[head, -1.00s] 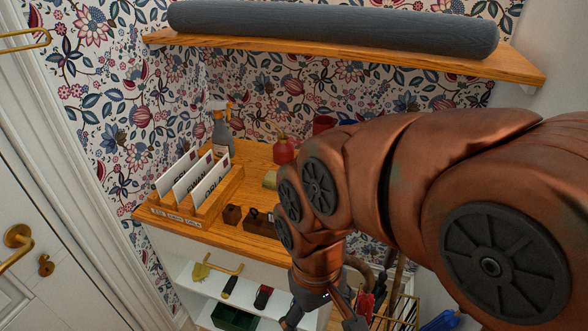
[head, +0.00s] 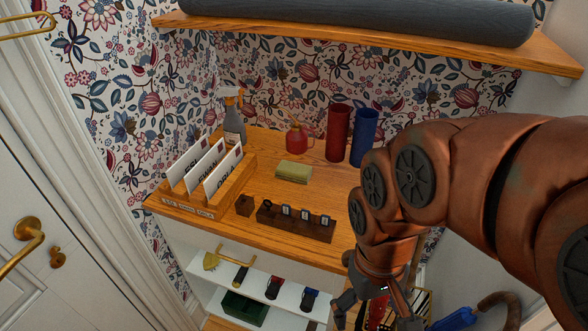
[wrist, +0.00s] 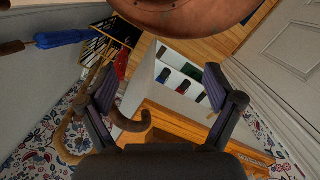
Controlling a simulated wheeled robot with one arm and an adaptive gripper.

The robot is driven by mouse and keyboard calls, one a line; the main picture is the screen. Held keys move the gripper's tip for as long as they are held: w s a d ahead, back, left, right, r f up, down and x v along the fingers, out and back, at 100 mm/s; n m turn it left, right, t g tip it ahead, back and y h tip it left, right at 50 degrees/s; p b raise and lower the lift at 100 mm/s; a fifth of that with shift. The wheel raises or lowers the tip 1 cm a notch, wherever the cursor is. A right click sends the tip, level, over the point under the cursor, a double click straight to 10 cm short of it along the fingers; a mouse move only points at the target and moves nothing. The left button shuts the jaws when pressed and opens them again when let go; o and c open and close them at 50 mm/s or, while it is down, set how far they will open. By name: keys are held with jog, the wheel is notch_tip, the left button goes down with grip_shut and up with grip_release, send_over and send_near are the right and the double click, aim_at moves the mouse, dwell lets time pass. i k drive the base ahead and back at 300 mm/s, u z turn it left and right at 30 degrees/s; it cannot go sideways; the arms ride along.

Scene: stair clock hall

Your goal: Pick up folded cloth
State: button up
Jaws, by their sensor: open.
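A small yellow-green folded cloth (head: 294,171) lies flat on the wooden counter (head: 270,225), near the middle, in the head view. My gripper (head: 375,312) is at the lower right of the head view, in front of the counter's right end and well apart from the cloth. In the wrist view my gripper (wrist: 157,85) has its two fingers spread wide with nothing between them. I cannot make out the cloth in the wrist view.
A letter rack (head: 207,190) stands left of the cloth, a dark wooden block (head: 296,222) in front. A shelf (head: 370,45) overhangs the back.

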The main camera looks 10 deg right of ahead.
aim_at(288, 170)
jog(key=k, duration=1.05)
jog(key=u, duration=0.75)
jog(key=i, duration=1.5)
jog(key=z, duration=0.5)
